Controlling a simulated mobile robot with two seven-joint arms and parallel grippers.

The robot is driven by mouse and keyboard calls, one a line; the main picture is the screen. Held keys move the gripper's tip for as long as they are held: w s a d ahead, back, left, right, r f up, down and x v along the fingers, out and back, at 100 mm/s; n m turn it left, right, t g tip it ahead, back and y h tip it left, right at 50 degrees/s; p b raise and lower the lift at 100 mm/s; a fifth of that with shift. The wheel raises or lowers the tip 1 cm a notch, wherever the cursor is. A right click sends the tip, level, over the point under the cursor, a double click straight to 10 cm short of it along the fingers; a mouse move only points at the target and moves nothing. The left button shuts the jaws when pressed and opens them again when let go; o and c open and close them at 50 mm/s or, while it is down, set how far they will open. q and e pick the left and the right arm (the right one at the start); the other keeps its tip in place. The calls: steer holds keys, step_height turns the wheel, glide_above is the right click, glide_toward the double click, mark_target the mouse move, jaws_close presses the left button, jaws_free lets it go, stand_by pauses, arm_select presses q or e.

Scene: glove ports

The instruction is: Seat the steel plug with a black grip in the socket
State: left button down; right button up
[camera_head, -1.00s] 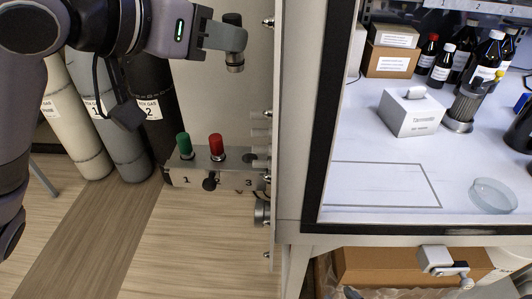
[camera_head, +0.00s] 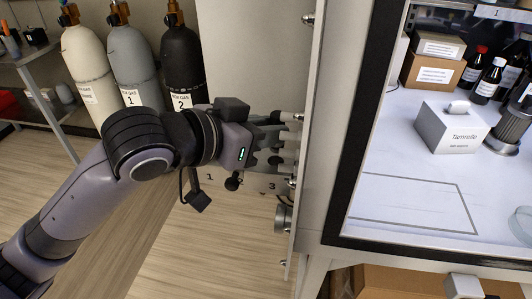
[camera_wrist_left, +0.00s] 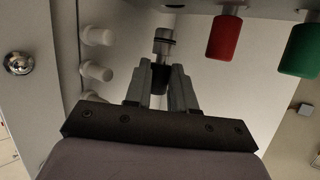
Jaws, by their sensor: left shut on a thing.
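My left gripper (camera_head: 270,135) is beside the wall panel in the head view, covering much of the small socket shelf. In the left wrist view its two fingers (camera_wrist_left: 160,85) are shut on the black grip of the steel plug (camera_wrist_left: 163,44). The plug's steel part points away from the fingers, toward the shelf's underside or face at the top. A small gap seems to show between them. The socket shelf (camera_head: 245,187) carries marks 1 and 3 and a dark round knob or hole (camera_head: 232,183). Which socket lines up is hidden. My right gripper is out of view.
A red plug (camera_wrist_left: 225,38) and a green plug (camera_wrist_left: 300,48) stand close by at the right of the wrist view. White pegs (camera_wrist_left: 97,54) stick out at the left. Gas cylinders (camera_head: 183,65) stand behind the arm. The glovebox frame (camera_head: 365,120) is at right.

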mark_target(266, 167)
arm_select(q)
steer(key=shift+f, duration=2.4)
steer(key=shift+f, duration=0.1)
steer(key=c, duration=1.2)
jaws_free()
steer(key=v, duration=1.2)
